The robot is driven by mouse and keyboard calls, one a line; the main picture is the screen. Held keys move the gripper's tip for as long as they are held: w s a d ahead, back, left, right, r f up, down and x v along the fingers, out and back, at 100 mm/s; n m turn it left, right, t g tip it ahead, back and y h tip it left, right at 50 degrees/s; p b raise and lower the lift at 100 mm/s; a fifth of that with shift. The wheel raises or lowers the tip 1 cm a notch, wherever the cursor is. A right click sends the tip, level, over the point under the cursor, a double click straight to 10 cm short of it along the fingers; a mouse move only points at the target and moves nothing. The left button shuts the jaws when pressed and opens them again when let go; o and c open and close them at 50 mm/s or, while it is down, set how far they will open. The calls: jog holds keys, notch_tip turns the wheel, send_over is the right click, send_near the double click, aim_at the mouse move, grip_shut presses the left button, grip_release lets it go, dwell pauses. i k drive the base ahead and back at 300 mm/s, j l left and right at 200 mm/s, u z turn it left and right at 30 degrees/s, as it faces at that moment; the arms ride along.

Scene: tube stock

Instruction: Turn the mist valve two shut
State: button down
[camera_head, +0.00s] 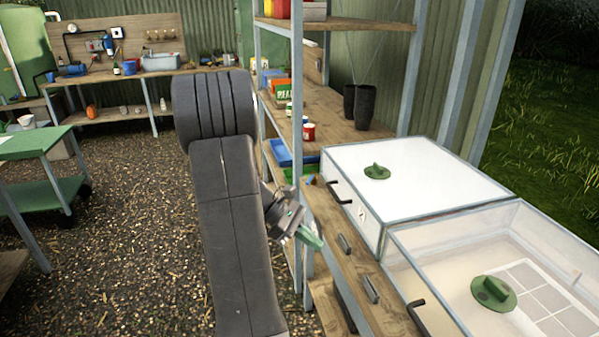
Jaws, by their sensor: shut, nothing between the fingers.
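My gripper (312,240), with green fingertips, is at the left edge of a wooden bench ledge, to the left of two grey metal handles. One handle (345,244) is farther back on the ledge, the other (371,289) nearer. Each lies along the ledge. I cannot read a number on either, so I cannot tell which is mist valve two. My gripper is shut and empty, apart from all of these.
A shelf rack (330,105) with pots and boxes stands behind my gripper. A green table (30,145) is at left, and a workbench (150,75) at the back. The gravel floor between is clear.

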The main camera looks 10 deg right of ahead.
aim_at(313, 173)
jog(key=i+j, duration=0.1)
jog(key=i, duration=0.65)
jog(key=i+j, duration=0.1)
jog(key=i, duration=0.7)
